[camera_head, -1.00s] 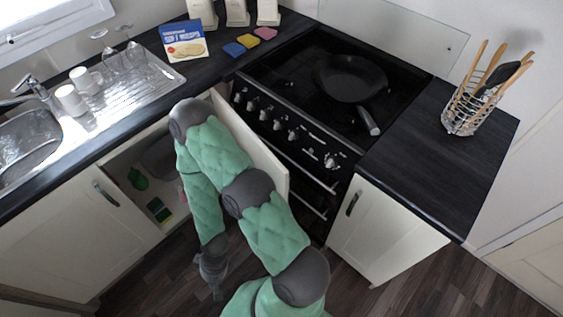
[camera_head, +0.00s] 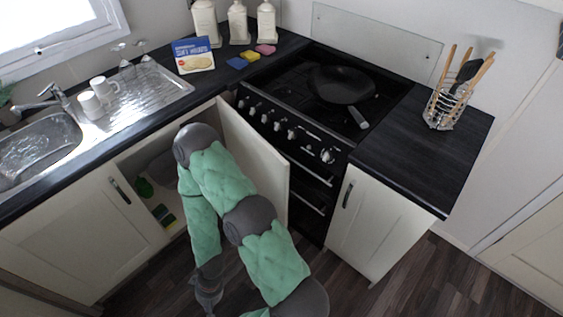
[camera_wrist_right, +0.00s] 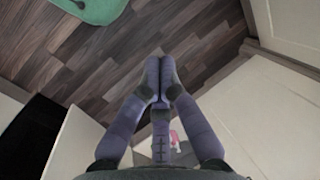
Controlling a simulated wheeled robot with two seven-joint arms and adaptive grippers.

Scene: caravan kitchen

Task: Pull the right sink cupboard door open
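The right sink cupboard door (camera_head: 262,165) stands wide open, swung out beside the oven front. My right arm crosses in front of it and hides part of it. The cupboard inside (camera_head: 150,165) shows to the left of the arm. My right gripper (camera_head: 208,297) hangs low over the floor in front of the cupboard, apart from the door. In the right wrist view the fingertips of my right gripper (camera_wrist_right: 158,72) meet, with nothing visible between them. A pale panel, probably the open door (camera_wrist_right: 75,145), is at lower left there. My left gripper is out of view.
The black oven (camera_head: 300,165) stands right of the door. The closed left cupboard (camera_head: 85,235) has a dark handle. A green item (camera_head: 144,187) and a sponge (camera_head: 163,215) lie inside the open cupboard. Another cupboard (camera_head: 375,225) stands right of the oven. Dark wooden floor (camera_head: 400,285) is clear at right.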

